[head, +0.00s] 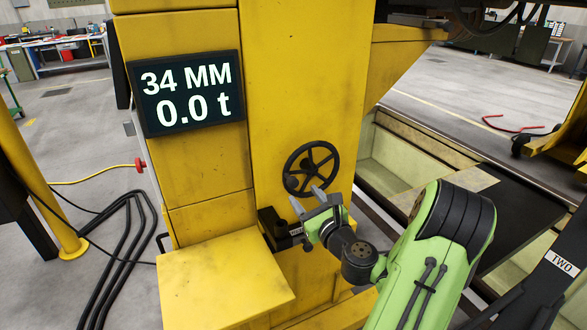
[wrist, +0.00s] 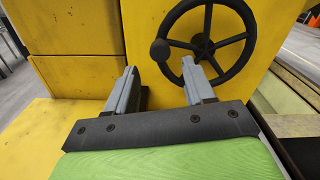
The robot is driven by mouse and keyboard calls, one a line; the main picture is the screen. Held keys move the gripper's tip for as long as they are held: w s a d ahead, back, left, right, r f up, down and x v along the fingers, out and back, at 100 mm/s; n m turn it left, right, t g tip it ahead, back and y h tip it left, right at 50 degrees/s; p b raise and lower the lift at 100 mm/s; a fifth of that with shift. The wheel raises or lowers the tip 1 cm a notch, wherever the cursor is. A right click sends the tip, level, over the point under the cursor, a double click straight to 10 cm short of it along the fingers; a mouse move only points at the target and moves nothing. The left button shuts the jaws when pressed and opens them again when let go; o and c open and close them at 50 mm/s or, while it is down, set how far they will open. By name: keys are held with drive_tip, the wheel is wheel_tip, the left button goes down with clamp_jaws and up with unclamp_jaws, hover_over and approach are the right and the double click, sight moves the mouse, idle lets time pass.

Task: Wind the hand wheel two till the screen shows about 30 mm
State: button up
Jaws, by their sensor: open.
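The black hand wheel (head: 312,169) is mounted on the front of the yellow lifting column. It has several spokes and a round knob (head: 292,183) at its lower left rim. In the wrist view the wheel (wrist: 236,42) is at the upper right, with its knob (wrist: 160,49) on the left. The screen (head: 186,93) reads 34 MM and 0.0 t. My gripper (head: 307,202) is open and empty, just below the wheel in the head view. In the wrist view its fingers (wrist: 158,82) are spread wide. I cannot tell whether a finger touches the wheel.
A yellow box-like ledge (head: 225,280) juts out at the lower left. A black block (head: 280,228) sits on the column below the wheel. Black cables (head: 125,245) lie on the floor at left.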

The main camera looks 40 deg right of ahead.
sight(294, 185)
drive_tip(key=p+x, duration=0.1)
drive_tip(key=x, duration=0.6)
drive_tip(key=shift+w+d, duration=0.15)
drive_tip(key=shift+w, duration=0.2)
clamp_jaws()
